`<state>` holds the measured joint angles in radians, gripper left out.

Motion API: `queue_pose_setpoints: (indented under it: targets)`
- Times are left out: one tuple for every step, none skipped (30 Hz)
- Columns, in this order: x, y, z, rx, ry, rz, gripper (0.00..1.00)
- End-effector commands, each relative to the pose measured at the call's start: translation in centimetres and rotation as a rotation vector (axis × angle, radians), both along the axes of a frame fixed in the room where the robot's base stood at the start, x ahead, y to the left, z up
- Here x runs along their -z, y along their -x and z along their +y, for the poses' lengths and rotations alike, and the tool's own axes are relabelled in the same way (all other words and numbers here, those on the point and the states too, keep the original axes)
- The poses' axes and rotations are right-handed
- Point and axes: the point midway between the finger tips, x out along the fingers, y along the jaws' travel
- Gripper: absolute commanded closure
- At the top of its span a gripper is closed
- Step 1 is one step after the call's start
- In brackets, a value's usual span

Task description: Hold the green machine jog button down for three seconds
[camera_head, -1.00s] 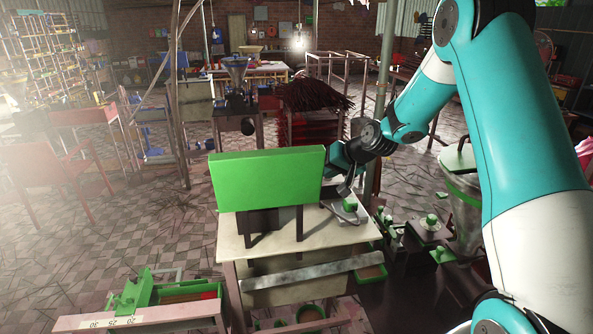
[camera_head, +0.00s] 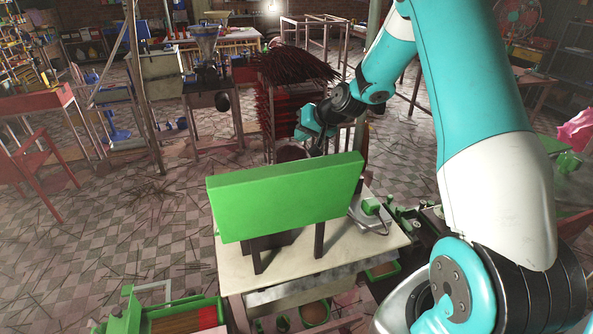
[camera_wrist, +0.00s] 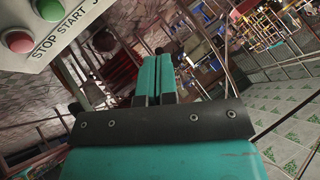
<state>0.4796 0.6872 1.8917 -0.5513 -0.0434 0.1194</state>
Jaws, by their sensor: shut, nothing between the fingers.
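A control panel (camera_wrist: 88,12) shows at the upper left of the wrist view, with a red button (camera_wrist: 18,42) over "STOP" and a green button (camera_wrist: 50,10) over "START". A third label beginning with J is cut off at the top edge, and its button is out of view. A green box (camera_head: 285,200) on dark legs stands on the table in the head view; its far side is hidden. My gripper (camera_wrist: 155,62) is shut and empty, to the right of the panel in the wrist view. In the head view my gripper (camera_head: 303,130) is above and beyond the green box.
The pale tabletop (camera_head: 345,245) carries a small green device (camera_head: 371,206) on a grey plate at its right. A rack of dark incense sticks (camera_head: 290,75) stands behind. A red table (camera_head: 35,98) and red chair (camera_head: 40,170) are at left. Loose sticks litter the tiled floor.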

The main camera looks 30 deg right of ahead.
Motion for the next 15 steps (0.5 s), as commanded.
queue_pose_setpoints:
  targets:
    - [0.0, 0.0, 0.0, 0.0, 0.0, 0.0, 1.0]
    - [0.0, 0.0, 0.0, 0.0, 0.0, 0.0, 1.0]
    - [0.0, 0.0, 0.0, 0.0, 0.0, 0.0, 1.0]
    - [0.1, 0.0, 0.0, 0.0, 0.0, 0.0, 1.0]
    - [0.1, 0.0, 0.0, -0.001, 0.0, 0.001, 1.0]
    - [0.3, 0.0, 0.1, -0.001, -0.001, 0.0, 1.0]
    - [0.4, 0.0, 0.1, -0.002, 0.0, 0.0, 1.0]
    - [0.6, 0.0, 0.1, -0.002, 0.0, 0.001, 1.0]
    - [0.8, 0.0, 0.2, -0.002, 0.0, 0.001, 1.0]
    - [1.1, 0.0, 0.2, -0.003, -0.001, 0.002, 1.0]
    - [1.3, 0.0, 0.2, -0.003, -0.001, 0.002, 1.0]
    - [1.7, 0.0, 0.2, -0.003, 0.0, 0.002, 1.0]
    - [2.0, 0.0, 0.3, -0.003, 0.0, 0.002, 1.0]
    - [2.4, 0.0, 0.3, -0.004, -0.001, 0.001, 1.0]
    - [2.9, 0.0, 0.3, -0.004, -0.001, 0.001, 1.0]
